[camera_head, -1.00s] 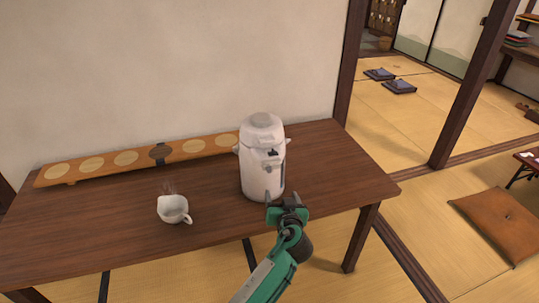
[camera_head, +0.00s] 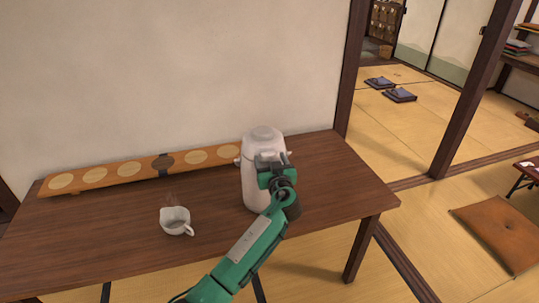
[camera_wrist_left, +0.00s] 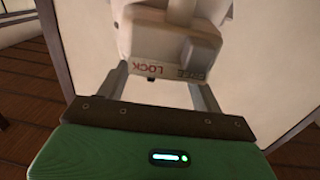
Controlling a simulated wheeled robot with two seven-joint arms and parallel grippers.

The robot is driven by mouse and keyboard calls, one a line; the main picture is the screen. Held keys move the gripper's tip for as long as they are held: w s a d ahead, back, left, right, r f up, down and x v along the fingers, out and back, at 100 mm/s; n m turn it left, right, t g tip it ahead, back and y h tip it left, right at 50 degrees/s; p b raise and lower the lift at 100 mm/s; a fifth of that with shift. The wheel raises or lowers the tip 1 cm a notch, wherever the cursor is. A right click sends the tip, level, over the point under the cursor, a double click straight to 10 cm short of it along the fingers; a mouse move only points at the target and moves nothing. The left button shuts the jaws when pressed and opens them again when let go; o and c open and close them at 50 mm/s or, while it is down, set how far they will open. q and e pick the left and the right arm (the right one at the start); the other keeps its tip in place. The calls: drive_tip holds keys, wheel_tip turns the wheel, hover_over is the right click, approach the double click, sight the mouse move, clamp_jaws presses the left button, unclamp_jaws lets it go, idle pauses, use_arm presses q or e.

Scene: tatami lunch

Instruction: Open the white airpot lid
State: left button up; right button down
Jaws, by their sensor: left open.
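The white airpot (camera_head: 252,178) stands upright on the dark wooden table. Its lid (camera_head: 263,134) is on top and looks closed. My left gripper (camera_head: 270,160) is raised in front of the airpot's upper front and hides part of it. In the left wrist view, my left gripper (camera_wrist_left: 158,84) is open, its two fingers on either side below the airpot's spout part (camera_wrist_left: 170,45), which bears the words FREE and LOCK. I cannot tell whether the fingers touch it. My right gripper is not in view.
A white cup (camera_head: 175,221) with steam stands on the table (camera_head: 110,235), left of the airpot. A long wooden board with round pale discs (camera_head: 128,170) lies along the wall. The table is bare to the right of the airpot.

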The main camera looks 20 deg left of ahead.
use_arm(q)
drive_tip(key=shift+w+a, duration=0.25)
drive_tip(key=shift+w, duration=0.3)
drive_tip(key=shift+a, duration=0.1)
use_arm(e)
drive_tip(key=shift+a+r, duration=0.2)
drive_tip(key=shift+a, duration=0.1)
use_arm(q)
drive_tip(key=shift+c, duration=0.5)
